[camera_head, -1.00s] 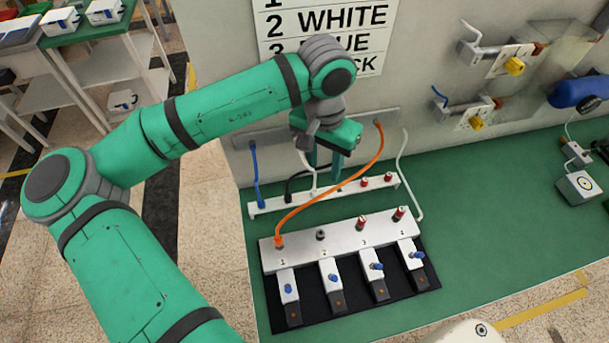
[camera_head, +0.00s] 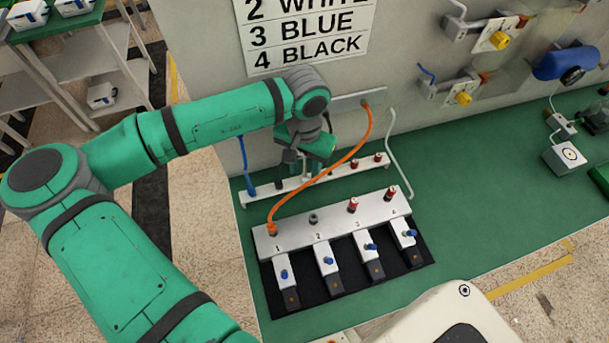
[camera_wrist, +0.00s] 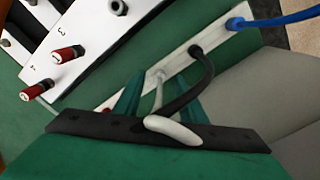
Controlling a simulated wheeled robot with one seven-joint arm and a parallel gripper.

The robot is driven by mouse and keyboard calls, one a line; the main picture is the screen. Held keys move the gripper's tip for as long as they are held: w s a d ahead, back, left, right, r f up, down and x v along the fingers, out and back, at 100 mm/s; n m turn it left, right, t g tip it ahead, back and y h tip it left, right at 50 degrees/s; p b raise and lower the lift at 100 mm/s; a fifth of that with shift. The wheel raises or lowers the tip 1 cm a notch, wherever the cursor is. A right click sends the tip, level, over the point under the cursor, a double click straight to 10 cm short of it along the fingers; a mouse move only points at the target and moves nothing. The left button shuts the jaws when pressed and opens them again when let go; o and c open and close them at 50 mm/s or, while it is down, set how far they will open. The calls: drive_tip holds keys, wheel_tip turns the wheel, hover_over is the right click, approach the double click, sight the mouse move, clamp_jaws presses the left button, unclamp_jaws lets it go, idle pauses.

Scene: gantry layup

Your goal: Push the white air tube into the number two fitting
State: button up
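The white air tube (camera_wrist: 159,92) stands with its lower end in the white rack strip and its upper part bends over close to my gripper. My gripper (camera_wrist: 160,100) is over the rack, its two green fingers apart on either side of the white tube. I see no clear contact between them. In the head view my gripper (camera_head: 308,172) hides most of the white tube. The number two fitting (camera_head: 313,218) is a dark, empty port on the silver manifold (camera_head: 290,232); it also shows at the top of the wrist view (camera_wrist: 118,7).
An orange tube (camera_head: 350,153) arches from the wall into fitting one. Red caps (camera_head: 352,204) sit on fittings three and four. The black tube (camera_wrist: 205,75) stands close beside the white one; the blue tube (camera_head: 245,165) is at the rack's left end.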

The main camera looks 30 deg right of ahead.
drive_tip(key=shift+f, duration=0.5)
clamp_jaws()
